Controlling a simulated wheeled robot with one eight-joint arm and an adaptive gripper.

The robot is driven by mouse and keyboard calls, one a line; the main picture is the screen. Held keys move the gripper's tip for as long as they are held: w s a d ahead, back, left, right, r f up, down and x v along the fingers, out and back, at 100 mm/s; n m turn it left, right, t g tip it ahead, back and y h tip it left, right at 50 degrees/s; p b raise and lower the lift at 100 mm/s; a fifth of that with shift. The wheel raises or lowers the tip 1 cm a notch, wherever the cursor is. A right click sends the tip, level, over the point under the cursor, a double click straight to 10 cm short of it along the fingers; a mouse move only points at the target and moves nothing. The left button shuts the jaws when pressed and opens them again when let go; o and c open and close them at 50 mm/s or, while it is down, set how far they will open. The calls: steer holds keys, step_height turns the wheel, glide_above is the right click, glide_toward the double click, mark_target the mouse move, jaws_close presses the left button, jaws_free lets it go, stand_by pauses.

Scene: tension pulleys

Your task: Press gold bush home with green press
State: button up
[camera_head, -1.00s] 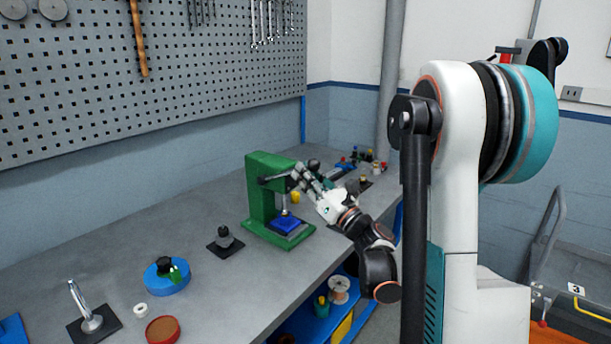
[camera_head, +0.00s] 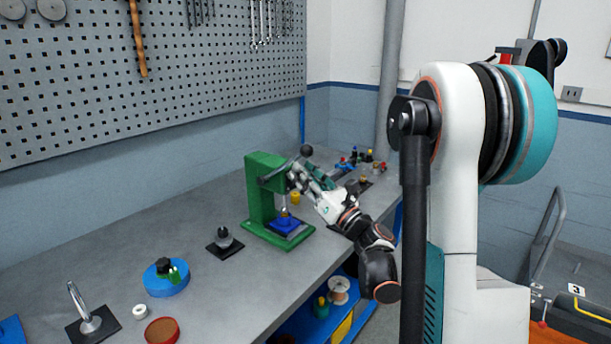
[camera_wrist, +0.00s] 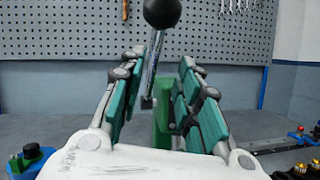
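The green press (camera_head: 262,190) stands on the bench, also partly seen in the wrist view (camera_wrist: 162,125). In the wrist view the knob (camera_wrist: 162,12) and rod stand between my fingers. My gripper (camera_head: 294,180) is open at the press head; the teal finger pads (camera_wrist: 160,85) are apart on both sides of the rod, with no clear grip. A blue block (camera_head: 285,226) sits on the press base. A small gold-brown spot, probably the gold bush (camera_head: 284,212), shows above it under the ram.
A black stand (camera_head: 224,243), a blue round holder (camera_head: 167,280), a white ring (camera_head: 140,311) and a red dish (camera_head: 162,330) are left. Several small coloured parts (camera_head: 362,160) stand at the far right.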

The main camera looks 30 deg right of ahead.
steer(key=v, duration=0.7)
steer(key=shift+s, duration=0.25)
steer(key=shift+f, duration=0.15)
